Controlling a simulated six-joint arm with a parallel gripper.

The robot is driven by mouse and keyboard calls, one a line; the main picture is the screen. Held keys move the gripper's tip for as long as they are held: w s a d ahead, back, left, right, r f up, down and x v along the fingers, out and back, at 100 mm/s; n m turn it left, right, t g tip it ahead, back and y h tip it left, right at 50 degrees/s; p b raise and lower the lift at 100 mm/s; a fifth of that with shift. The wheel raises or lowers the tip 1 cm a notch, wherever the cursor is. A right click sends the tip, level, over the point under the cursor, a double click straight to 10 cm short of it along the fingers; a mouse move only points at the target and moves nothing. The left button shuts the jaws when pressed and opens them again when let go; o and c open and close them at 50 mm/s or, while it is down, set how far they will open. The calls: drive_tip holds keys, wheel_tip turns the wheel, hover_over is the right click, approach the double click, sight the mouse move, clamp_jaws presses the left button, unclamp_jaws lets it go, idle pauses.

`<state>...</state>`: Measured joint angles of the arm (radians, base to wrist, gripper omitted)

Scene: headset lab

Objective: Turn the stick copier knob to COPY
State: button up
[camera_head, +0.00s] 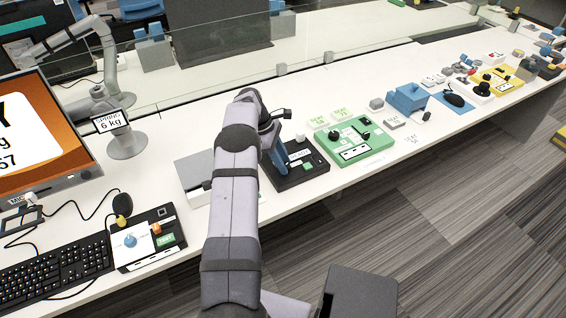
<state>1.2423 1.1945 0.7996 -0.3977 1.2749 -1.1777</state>
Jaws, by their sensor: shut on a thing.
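A black box (312,167), which looks like the stick copier, sits on the white bench just right of my arm. It has a small white label and a green patch on top, too small to read. My gripper (282,163), at the end of my arm, reaches down onto the left part of this box. It is shut at the spot where the knob seems to be. The fingers and arm hide the knob, so its setting cannot be seen.
A green board (354,142) stands close right of the box, a grey box (192,172) left of my arm. A black panel with a blue dial (130,241), a keyboard (50,275) and a monitor (38,140) are further left. A glass screen runs behind the bench.

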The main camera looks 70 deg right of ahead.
drive_tip(key=shift+d+m+y, duration=0.1)
drive_tip(key=shift+m+y, duration=0.2)
drive_tip(key=shift+m, duration=0.4)
drive_tip(key=o, duration=1)
drive_tip(key=shift+o, duration=0.2)
drive_tip(key=shift+r, duration=0.1)
drive_tip(key=shift+w+r+b, duration=0.3)
drive_tip(key=shift+r+b, duration=0.1)
drive_tip(key=shift+r, duration=0.1)
drive_tip(key=p+v, duration=0.1)
drive_tip(key=v, duration=0.4)
drive_tip(key=shift+s, duration=0.2)
drive_tip(key=shift+w+r+p, duration=0.3)
drive_tip(key=shift+r+p, duration=0.25)
drive_tip(key=shift+p, duration=0.6)
